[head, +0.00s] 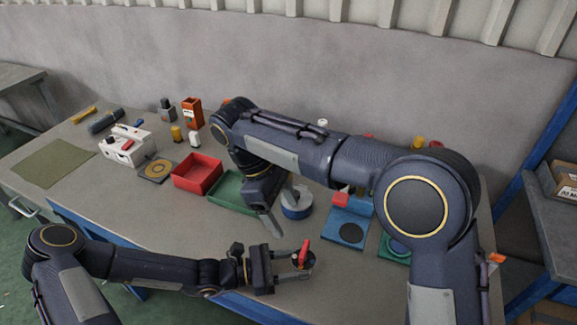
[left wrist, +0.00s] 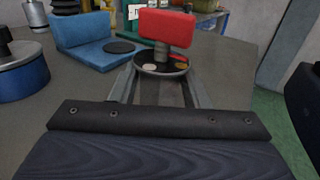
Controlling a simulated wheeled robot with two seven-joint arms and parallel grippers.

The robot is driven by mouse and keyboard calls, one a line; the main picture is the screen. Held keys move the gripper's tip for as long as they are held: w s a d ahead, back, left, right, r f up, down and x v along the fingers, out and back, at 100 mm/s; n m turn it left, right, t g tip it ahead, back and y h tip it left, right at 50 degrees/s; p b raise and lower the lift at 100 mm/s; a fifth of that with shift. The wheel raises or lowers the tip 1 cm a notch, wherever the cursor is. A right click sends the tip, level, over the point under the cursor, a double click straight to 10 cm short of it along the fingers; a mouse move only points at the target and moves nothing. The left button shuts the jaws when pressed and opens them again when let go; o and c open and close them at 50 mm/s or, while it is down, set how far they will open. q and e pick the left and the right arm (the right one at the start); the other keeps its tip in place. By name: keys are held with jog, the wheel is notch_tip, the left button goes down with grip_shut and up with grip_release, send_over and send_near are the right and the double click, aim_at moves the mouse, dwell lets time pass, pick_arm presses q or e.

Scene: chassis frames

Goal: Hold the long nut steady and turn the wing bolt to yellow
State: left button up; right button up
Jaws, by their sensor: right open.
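The wing bolt (left wrist: 167,28) has a red wing above a dark round disc (left wrist: 160,70) with pale, yellow and red marks. In the left wrist view its broad face is toward the camera; it also shows in the head view (head: 304,248). My left gripper (head: 301,263) reaches in near the table's front edge, its fingers either side of the long nut below the disc. The nut is mostly hidden by the disc and fingers, and it appears gripped. My right gripper (head: 281,210) is open and empty, behind and left of the wing bolt, pointing down.
A red tray (head: 196,174) and green tray (head: 228,190) lie to the left. My right arm hides part of the table's back.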

pick_arm(q)
jog(key=o, duration=0.4)
jog(key=shift+c, duration=0.2)
